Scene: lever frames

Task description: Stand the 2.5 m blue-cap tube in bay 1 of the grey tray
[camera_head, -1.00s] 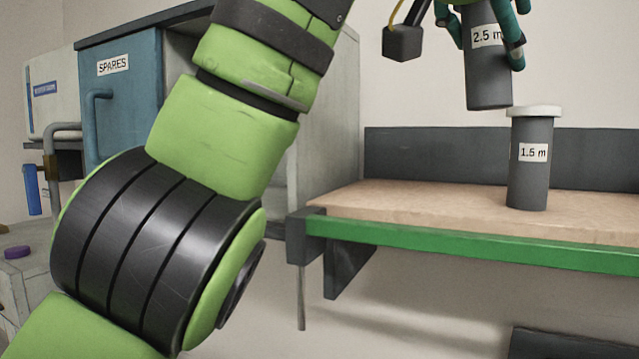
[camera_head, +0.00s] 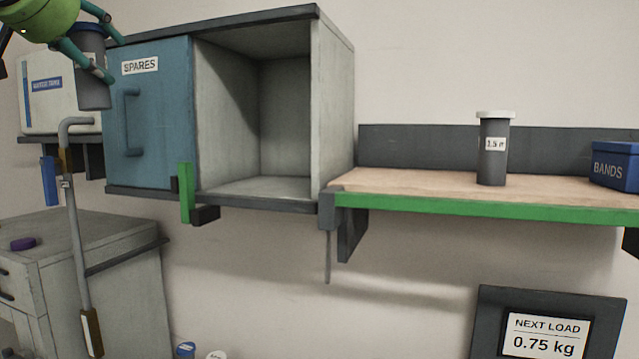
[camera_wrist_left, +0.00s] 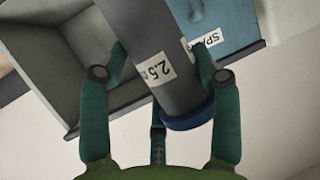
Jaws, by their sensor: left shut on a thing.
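My left gripper (camera_head: 103,58) is shut on the grey 2.5 m tube (camera_head: 93,92) at the upper left of the head view. It holds the tube in the air, nearly upright, with the blue cabinet door behind. In the left wrist view the fingers (camera_wrist_left: 160,52) close around the tube (camera_wrist_left: 150,35), whose "2.5 m" label and dark blue cap (camera_wrist_left: 188,119) show. A second grey tube (camera_head: 493,155), with a white cap and a label reading 1.5 m, stands on the wooden shelf. I cannot make out the grey tray or bay 1. My right gripper is out of view.
The blue SPARES door (camera_head: 160,100) is slid left beside an open, empty cabinet compartment (camera_head: 285,110). The wooden shelf (camera_head: 420,184) also carries a blue BANDS box (camera_head: 615,167).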

